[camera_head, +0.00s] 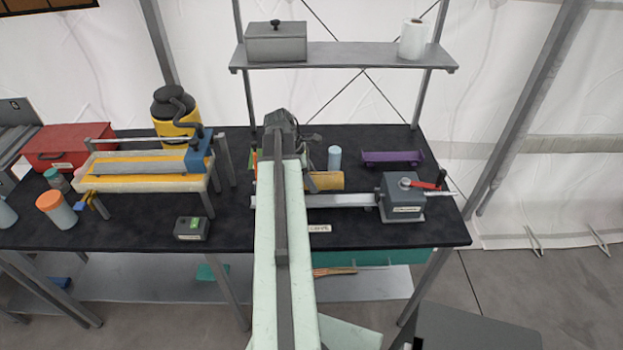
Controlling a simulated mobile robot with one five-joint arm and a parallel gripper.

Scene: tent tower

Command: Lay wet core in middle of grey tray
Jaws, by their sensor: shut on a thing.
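My gripper (284,133) is at the far end of my pale arm, over the back middle of the black bench. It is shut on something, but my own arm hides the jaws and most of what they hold. No wet core can be made out for certain. A tan piece (325,181) shows just right of my arm; I cannot tell whether it is held or resting. A long grey trough-like bar (340,201) runs from behind my arm to a grey box with a red lever (403,199). I cannot tell whether it is the grey tray.
A pale blue cylinder (334,158) and a purple holder (392,159) stand at the back right. A pale-walled trough with yellow strips (142,181) stands at left, near an orange-topped jar (56,210). A shelf (345,59) hangs above.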

